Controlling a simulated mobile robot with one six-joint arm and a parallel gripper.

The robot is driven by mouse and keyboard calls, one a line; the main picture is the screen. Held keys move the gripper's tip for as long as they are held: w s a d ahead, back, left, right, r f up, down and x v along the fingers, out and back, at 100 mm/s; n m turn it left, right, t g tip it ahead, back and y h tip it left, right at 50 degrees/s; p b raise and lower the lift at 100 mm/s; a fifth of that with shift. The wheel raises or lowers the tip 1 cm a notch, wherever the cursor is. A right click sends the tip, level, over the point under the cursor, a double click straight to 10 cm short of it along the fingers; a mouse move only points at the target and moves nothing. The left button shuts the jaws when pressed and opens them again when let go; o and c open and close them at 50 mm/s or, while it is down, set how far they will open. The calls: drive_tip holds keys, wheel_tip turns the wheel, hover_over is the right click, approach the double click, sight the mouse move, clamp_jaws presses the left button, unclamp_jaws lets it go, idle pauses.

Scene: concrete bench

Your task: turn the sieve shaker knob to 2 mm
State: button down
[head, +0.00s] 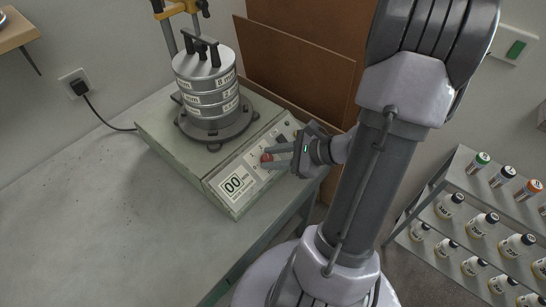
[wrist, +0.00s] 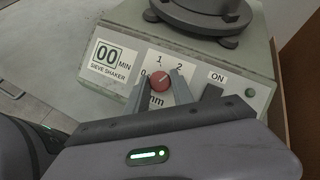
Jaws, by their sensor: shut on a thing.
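The sieve shaker (head: 160,135) stands on the bench with a stack of round metal sieves (head: 207,90) on top. Its red knob (wrist: 159,79) is on the sloped front panel, between the "00 MIN" display and the ON switch. Labels 0, 1 and 2 sit around the knob, with "mm" below. A pale mark on the knob slants up and right, seemingly toward the 2; its exact setting is hard to read. My gripper (wrist: 158,84) is shut on the knob, one finger on each side. In the head view my gripper (head: 268,156) reaches the panel from the right.
The ON switch (wrist: 213,93) and a round green button (wrist: 250,92) lie just right of the fingers. Brown boards (head: 300,60) lean behind the shaker. A rack of bottles (head: 450,200) stands at right.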

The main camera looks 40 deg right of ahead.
idle(0.4)
drive_tip(key=c, duration=1.1)
unclamp_jaws()
drive_tip(key=p+v, duration=0.7)
drive_tip(key=v, duration=1)
drive_tip(key=shift+s+r, duration=0.15)
drive_tip(key=shift+r, duration=0.05)
